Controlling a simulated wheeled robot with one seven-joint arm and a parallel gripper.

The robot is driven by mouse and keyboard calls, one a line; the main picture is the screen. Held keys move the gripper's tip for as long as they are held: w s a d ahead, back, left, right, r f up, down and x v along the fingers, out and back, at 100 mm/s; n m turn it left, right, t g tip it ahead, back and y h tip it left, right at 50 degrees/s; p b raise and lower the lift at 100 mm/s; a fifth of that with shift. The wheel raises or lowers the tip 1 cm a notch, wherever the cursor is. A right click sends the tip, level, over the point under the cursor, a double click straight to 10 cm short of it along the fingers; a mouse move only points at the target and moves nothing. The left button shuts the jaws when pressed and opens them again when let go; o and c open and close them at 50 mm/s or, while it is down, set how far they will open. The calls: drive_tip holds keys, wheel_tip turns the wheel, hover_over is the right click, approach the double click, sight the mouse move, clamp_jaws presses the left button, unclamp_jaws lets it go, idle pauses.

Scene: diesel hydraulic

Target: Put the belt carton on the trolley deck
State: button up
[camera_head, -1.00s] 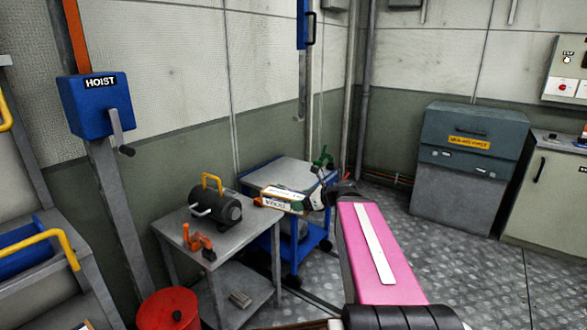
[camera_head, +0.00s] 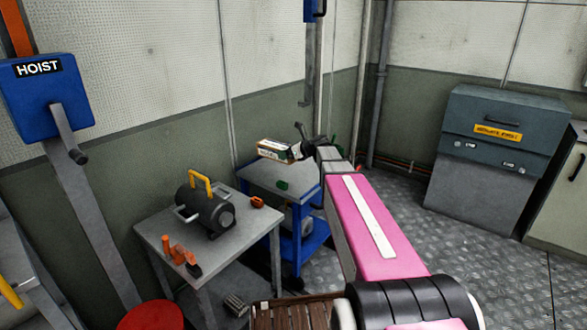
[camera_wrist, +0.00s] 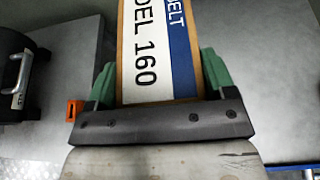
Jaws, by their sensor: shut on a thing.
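The belt carton (camera_head: 274,151) is a long white, blue and brown box. In the wrist view the carton (camera_wrist: 155,50) shows "BELT" and "DEL 160" between two green fingertips. My gripper (camera_head: 297,149) is shut on the carton's right end and holds it in the air, seen over the back part of the trolley. In the wrist view my gripper (camera_wrist: 160,88) presses on both sides of it. The trolley has a grey deck (camera_head: 258,178) and a blue frame (camera_head: 318,238). The exact height of the carton above the deck is hard to tell.
The grey table (camera_head: 232,246) on the left holds a dark motor (camera_head: 206,211) with a yellow handle, an orange tool (camera_head: 180,252) and a small orange block (camera_head: 257,202). A blue hoist box (camera_head: 42,95) stands further left.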

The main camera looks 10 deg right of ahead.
sight(281, 145)
drive_tip(key=w, duration=0.2)
drive_tip(key=w+a, duration=0.1)
drive_tip(key=w, duration=0.1)
drive_tip(key=w+a, duration=0.1)
drive_tip(key=w, duration=0.1)
drive_tip(key=shift+w+a+r, duration=0.1)
drive_tip(key=shift+w+a, duration=0.05)
drive_tip(key=shift+a, duration=0.1)
drive_tip(key=w+d+f, duration=0.1)
drive_tip(key=d+f, duration=0.1)
drive_tip(key=d, duration=0.1)
drive_tip(key=w+d+f, duration=0.1)
drive_tip(key=d+f, duration=0.1)
drive_tip(key=d, duration=0.2)
drive_tip(key=w+d+f, duration=0.1)
drive_tip(key=d+f, duration=0.1)
drive_tip(key=d, duration=0.1)
drive_tip(key=shift+w+d+f, duration=0.2)
drive_tip(key=shift+d+f, duration=0.15)
drive_tip(key=shift+f, duration=2.1)
drive_tip(key=shift+f, duration=0.15)
drive_tip(key=o, duration=1.1)
drive_tip(key=shift+s+d+r, duration=0.15)
drive_tip(key=shift+r, duration=0.05)
drive_tip(key=v, duration=1.1)
drive_tip(key=shift+s+d+r, duration=0.1)
drive_tip(key=shift+s, duration=0.25)
